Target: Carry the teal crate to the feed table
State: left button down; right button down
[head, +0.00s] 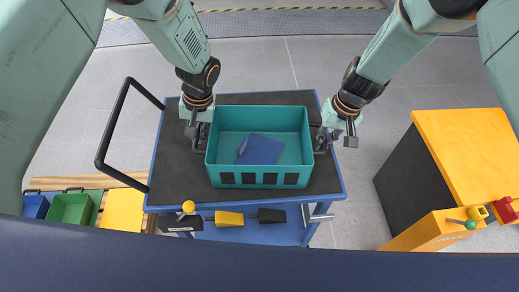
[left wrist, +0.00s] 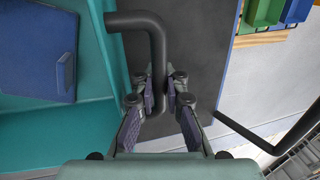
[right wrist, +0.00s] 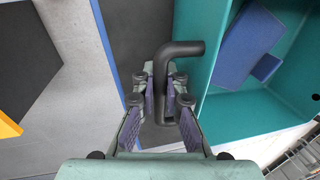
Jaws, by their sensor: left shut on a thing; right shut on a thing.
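The teal crate (head: 226,178) is on the dark top of a blue cart (head: 180,165) in the head view, upright, with a blue block (head: 262,150) inside. It has dark handles at its left and right ends. My left gripper (head: 195,135) is shut on the left handle, and the left wrist view shows that dark bar (left wrist: 157,60) between the fingers. My right gripper (head: 328,140) is shut on the right handle; the right wrist view shows this bar (right wrist: 162,75) between the fingers. I cannot tell whether the crate touches the cart top. No feed table is clearly identifiable.
The cart's black push handle (head: 112,125) rises at left. An orange-topped cabinet (head: 470,145) stands at right, with clear floor between it and the cart. Green (head: 72,208) and blue (head: 36,206) bins are at lower left. Yellow and black items lie on the cart's lower shelf.

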pick_arm(q)
jog(key=shift+r, duration=0.2)
pick_arm(e)
jog(key=shift+r, duration=0.2)
